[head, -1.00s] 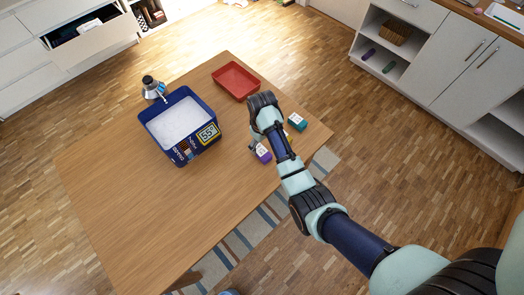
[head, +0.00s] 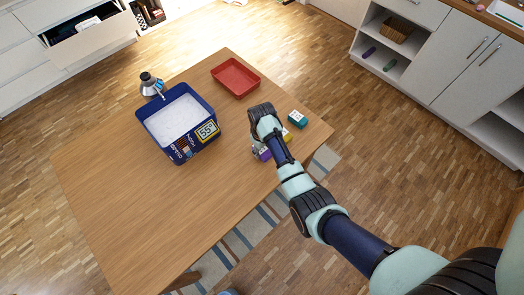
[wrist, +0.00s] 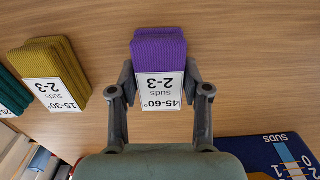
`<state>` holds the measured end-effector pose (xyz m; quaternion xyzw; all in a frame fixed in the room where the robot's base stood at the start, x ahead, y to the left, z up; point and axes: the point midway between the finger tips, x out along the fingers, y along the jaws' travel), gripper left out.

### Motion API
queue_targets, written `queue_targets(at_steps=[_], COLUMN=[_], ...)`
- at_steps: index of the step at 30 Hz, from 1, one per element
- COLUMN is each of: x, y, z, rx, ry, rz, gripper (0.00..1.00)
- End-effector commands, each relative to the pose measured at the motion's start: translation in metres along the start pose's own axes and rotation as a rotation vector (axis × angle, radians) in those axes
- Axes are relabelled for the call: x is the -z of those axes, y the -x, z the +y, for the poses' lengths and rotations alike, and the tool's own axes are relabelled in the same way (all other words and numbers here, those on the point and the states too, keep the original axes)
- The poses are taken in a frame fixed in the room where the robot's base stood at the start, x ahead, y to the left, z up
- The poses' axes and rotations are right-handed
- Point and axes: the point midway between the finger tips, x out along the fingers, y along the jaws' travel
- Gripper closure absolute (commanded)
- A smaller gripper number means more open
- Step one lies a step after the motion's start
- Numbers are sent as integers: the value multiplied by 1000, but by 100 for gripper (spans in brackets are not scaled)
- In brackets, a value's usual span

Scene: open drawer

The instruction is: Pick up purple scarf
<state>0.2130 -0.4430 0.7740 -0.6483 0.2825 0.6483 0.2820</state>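The purple scarf (wrist: 158,52) is a folded block with a white label reading "45-60°, suds, 2-3". In the wrist view it lies between the two fingers of my gripper (wrist: 160,88). The fingers are apart, one on each side of the label, with narrow gaps beside its lower part; contact near the fingertips is hard to judge. In the head view my gripper (head: 263,146) is low over the table's right end, and a little of the purple scarf (head: 264,154) shows beside it.
The wooden table (head: 150,215) bears a blue detergent tub (head: 180,125), a red tray (head: 236,78) and a teal folded scarf (head: 297,119). A mustard scarf (wrist: 45,60) lies left of the purple one in the wrist view. The table's left half is clear.

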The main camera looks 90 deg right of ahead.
Motion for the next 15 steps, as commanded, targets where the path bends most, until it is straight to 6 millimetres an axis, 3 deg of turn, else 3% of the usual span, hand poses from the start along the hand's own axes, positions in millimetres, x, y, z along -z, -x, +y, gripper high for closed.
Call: queue_targets(at_steps=[1,5,15], x=[0,0,0], y=[0,0,8], z=[0,0,0], rx=[0,0,0], ry=[0,0,0], rz=[0,0,0], gripper=[68,88,88])
